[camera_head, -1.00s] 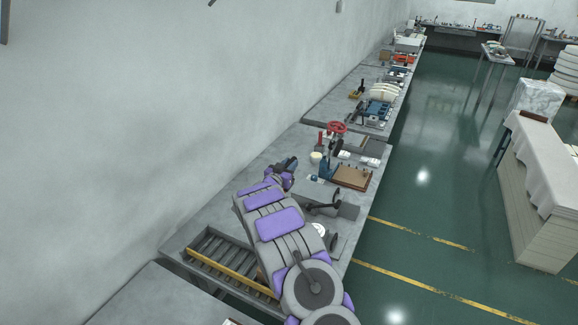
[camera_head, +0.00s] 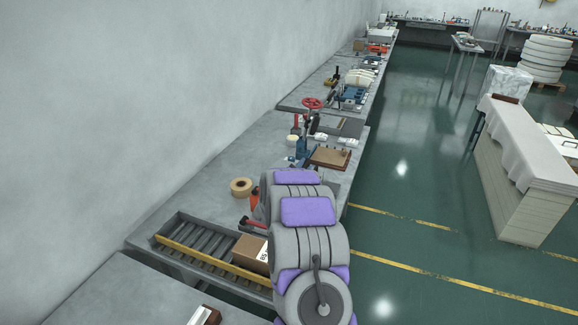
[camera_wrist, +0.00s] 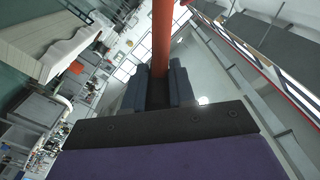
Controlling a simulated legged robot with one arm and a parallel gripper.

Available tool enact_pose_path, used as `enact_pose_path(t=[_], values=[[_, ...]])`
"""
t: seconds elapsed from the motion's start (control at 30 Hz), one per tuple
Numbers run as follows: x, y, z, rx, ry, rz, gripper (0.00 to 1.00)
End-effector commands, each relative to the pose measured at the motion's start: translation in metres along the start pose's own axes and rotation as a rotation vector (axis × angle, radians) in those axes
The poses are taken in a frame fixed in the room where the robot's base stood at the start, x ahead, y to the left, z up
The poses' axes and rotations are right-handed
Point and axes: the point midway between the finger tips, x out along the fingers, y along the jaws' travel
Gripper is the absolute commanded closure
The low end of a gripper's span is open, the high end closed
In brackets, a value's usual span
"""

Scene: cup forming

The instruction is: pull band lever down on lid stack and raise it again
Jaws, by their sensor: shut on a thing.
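In the wrist view my gripper (camera_wrist: 157,88) has its two dark blue-grey fingers on either side of an orange-red bar (camera_wrist: 162,38), which looks like the band lever. The jaws are shut on it. The bar runs from between the fingers to the top edge of the picture. In the head view my purple and grey arm hides the gripper and most of the machine there. A red handle-like part (camera_head: 255,224) and an orange part (camera_head: 256,197) show just left of my arm. I cannot make out the lid stack.
A roller conveyor with a yellow rail (camera_head: 212,265) lies left of my arm, with a cardboard box (camera_head: 250,253) on it. A tape roll (camera_head: 241,187) lies on the bench behind. A red handwheel (camera_head: 312,103) stands farther back. Green floor (camera_head: 400,235) is open at right.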

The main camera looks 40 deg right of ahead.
Motion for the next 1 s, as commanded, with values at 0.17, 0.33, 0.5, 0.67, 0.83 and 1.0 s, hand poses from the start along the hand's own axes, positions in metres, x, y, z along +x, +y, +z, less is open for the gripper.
enact_pose_path(t=[0.17,0.33,0.5,0.67,0.83,1.0], values=[[0.000,0.047,0.016,-0.011,-0.003,0.008,1.00],[0.000,0.076,0.031,-0.013,-0.005,0.008,1.00],[0.001,0.097,0.044,-0.015,-0.004,0.006,1.00],[0.001,0.107,0.053,-0.016,-0.004,0.003,1.00],[0.001,0.113,0.059,-0.017,-0.006,0.003,1.00],[0.000,0.114,0.061,-0.018,-0.007,0.002,1.00]])
